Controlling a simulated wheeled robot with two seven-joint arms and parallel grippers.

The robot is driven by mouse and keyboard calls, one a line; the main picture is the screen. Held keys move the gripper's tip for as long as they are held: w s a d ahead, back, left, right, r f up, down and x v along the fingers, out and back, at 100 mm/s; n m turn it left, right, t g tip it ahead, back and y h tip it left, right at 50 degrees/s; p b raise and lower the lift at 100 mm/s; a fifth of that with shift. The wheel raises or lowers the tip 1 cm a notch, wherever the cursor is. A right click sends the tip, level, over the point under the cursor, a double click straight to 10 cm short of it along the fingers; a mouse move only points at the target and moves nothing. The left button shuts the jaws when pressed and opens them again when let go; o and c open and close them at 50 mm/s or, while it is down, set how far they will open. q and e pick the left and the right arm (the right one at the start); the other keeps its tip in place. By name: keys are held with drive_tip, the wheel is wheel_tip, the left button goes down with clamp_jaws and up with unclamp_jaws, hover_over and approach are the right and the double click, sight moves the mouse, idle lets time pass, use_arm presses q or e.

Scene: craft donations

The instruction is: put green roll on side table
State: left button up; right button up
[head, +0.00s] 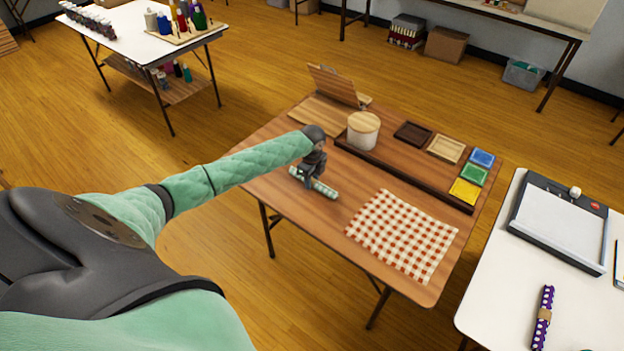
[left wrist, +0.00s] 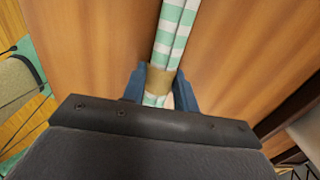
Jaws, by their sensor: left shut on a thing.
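The green roll (head: 326,189), green-and-white striped with a tan band, is at the near left part of the wooden table (head: 290,200). My left gripper (head: 312,180) is shut on it from above, and hides its middle in the head view. In the left wrist view the roll (left wrist: 171,38) runs between the blue fingers (left wrist: 161,88), gripped at the band. I cannot tell whether the roll touches the tabletop. A white table (head: 490,285) stands at the right; which table is the side table is not marked. My right gripper is not in view.
A checkered cloth (head: 403,235), a round lidded box (head: 363,130) and a tray with small coloured squares (head: 464,191) are on the wooden table. A purple dotted roll (head: 543,315) and a paper trimmer (head: 560,222) are on the white table. Another white table (head: 125,30) stands far left.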

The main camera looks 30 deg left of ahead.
use_arm(q)
drive_tip(key=o, duration=1)
drive_tip(key=shift+c, duration=0.2)
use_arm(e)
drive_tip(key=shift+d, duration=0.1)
use_arm(q)
drive_tip(key=shift+r, duration=0.35)
wheel_tip(320, 180, up, 2)
drive_tip(key=shift+r+b, duration=0.25)
drive_tip(key=shift+b, duration=0.4)
wheel_tip(320, 180, up, 9)
drive_tip(key=b, duration=0.2)
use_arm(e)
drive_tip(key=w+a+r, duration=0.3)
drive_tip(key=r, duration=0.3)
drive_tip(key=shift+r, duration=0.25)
